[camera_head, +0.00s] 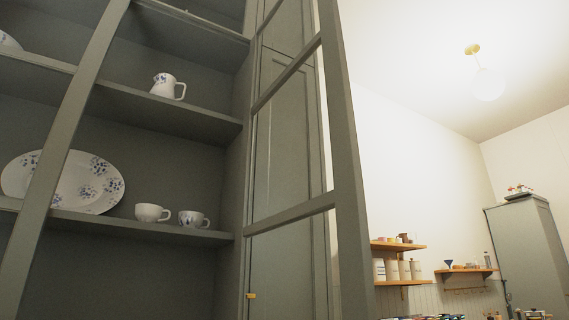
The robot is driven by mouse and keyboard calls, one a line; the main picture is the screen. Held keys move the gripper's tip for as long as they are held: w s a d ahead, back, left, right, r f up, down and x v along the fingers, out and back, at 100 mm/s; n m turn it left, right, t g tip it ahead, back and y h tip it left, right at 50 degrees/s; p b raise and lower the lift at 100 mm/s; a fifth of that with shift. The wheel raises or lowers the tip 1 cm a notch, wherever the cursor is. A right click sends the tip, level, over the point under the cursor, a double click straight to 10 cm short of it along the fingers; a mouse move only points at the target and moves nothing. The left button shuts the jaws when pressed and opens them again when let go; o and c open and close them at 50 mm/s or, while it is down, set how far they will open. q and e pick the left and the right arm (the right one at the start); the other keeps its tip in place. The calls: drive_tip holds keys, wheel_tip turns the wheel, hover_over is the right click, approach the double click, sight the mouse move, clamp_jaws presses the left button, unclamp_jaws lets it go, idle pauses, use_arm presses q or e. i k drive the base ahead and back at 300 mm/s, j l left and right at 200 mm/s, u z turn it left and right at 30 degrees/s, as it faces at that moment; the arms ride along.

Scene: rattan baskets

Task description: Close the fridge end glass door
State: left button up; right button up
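A grey-green cabinet stands close in front of me, filling the left and middle of the head view. At its right side a framed glass door (346,150) stands open, swung out toward me. Its slim crossbars and outer upright show, and its lower part is cut off by the picture edge. A second upright frame (62,150) crosses the cabinet at the left; I cannot tell whether that door is fully shut. Neither of my grippers is in view.
The shelves hold a white jug (168,87), a patterned oval platter (90,185) and two cups, one plain (151,213). Beyond the open door are wall shelves with jars (398,246) and a tall grey cabinet (526,255). A globe lamp (488,84) hangs above.

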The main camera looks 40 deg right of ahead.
sight(358, 299)
drive_tip(key=k+l, duration=0.1)
drive_tip(key=l, duration=0.35)
drive_tip(key=k+l, duration=0.1)
drive_tip(key=l, duration=0.35)
drive_tip(key=k+l+u, duration=0.1)
drive_tip(key=l, duration=0.35)
drive_tip(key=k+l, duration=0.15)
drive_tip(key=l, duration=0.3)
drive_tip(key=k+l, duration=0.1)
drive_tip(key=l, duration=0.3)
drive_tip(key=k+l, duration=0.15)
drive_tip(key=l, duration=0.3)
drive_tip(key=u, duration=0.05)
